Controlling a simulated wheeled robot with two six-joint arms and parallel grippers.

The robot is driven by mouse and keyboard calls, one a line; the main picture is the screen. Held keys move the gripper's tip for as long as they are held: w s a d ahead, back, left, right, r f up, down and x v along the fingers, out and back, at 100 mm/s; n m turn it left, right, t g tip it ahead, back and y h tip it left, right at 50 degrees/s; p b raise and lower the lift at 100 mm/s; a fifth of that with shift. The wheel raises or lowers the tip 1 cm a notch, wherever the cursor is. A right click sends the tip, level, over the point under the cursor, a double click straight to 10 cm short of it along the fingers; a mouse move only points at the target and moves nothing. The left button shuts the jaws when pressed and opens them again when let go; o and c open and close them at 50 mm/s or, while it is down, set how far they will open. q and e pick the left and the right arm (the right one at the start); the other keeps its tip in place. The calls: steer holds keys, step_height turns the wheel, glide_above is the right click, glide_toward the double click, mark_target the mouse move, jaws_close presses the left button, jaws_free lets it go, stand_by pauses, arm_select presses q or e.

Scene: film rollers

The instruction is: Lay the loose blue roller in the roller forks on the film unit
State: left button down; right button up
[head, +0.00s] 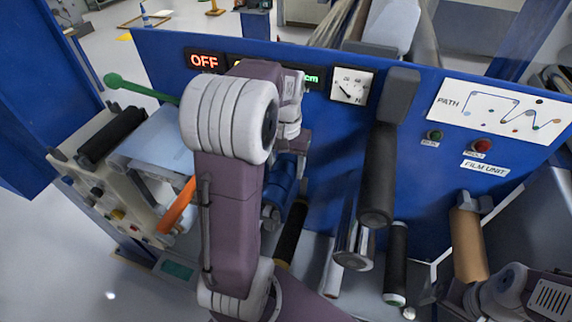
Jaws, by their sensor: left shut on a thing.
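My left arm reaches up the middle of the head view and bends over at its pale ribbed joint. My left gripper (289,160) is in front of the blue panel of the film unit (420,185), partly covered by my own arm. It is shut on the blue roller (278,183), which shows as a blue cylinder just right of my forearm. The roller's left side is hidden by the arm. I cannot make out the roller forks. A pale part of my right arm shows at the lower right, with its gripper out of view.
A black roller (378,175) and a chrome roller (354,235) stick out from the panel on the right. A tan roller (467,243) is farther right. On the left are a cream-sided unit with a black roller (112,134) and an orange bar (178,206).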

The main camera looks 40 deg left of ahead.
arm_select(q)
steer(key=shift+w+f, duration=0.1)
steer(key=shift+f, duration=0.05)
steer(key=shift+f, duration=0.1)
steer(key=shift+f, duration=0.15)
steer(key=shift+a+f, duration=0.1)
steer(key=shift+f, duration=0.15)
steer(key=shift+c, duration=1.5)
jaws_free()
step_height(320, 180, up, 9)
steer(key=shift+r+b, duration=0.1)
steer(key=shift+b, duration=0.45)
